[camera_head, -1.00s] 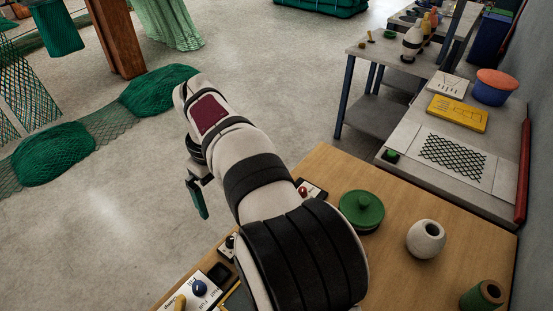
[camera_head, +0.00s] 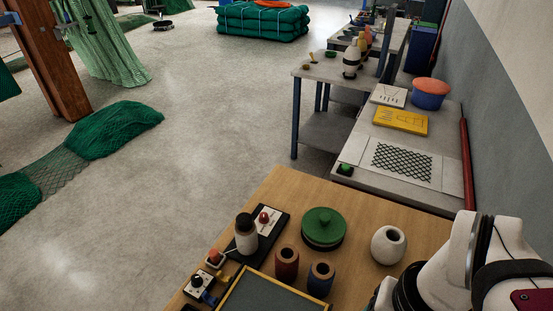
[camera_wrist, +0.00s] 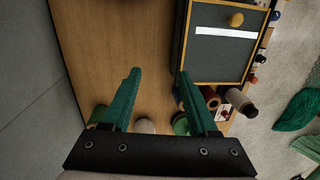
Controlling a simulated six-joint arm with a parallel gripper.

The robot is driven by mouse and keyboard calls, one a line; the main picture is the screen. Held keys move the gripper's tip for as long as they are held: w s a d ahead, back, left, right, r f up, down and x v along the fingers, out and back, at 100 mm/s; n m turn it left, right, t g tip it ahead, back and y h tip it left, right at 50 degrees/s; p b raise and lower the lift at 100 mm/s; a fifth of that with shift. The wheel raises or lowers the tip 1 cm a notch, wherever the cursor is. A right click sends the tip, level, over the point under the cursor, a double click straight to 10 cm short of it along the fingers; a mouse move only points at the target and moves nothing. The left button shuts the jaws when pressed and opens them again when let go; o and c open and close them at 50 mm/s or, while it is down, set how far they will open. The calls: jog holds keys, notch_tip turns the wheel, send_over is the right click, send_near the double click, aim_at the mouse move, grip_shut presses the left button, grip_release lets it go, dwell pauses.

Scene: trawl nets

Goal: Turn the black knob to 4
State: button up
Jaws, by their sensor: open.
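A small black knob (camera_head: 197,281) stands on a white plate at the left front edge of the wooden table in the head view. Its marks are too small to read. In the wrist view several small dials stand along the right side of a framed dark board, too small to tell which is the black knob. My gripper (camera_wrist: 158,88) is open and empty, its two green fingers spread above the bare wood to the left of that board, apart from the knob. In the head view only my arm shows at the lower right; the gripper is out of the picture.
The yellow-framed dark board (camera_head: 268,296) lies near the knob. A white jar with a dark cap (camera_head: 246,236), red spool (camera_head: 286,264), blue spool (camera_head: 320,279), green lidded pot (camera_head: 323,228) and white vase (camera_head: 388,244) stand nearby. A grey table (camera_head: 400,185) adjoins behind.

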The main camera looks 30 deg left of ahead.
jog(key=w+a+r+n, duration=0.1)
jog(key=w+a+n, duration=0.5)
jog(key=a, duration=0.3)
jog(key=n+h, duration=0.1)
jog(key=n, duration=1.5)
send_over(195, 278)
notch_tip(195, 278, down, 8)
jog(key=f, duration=0.1)
jog(key=shift+t, duration=0.4)
notch_tip(195, 278, down, 13)
jog(key=shift+f, duration=0.45)
grip_shut()
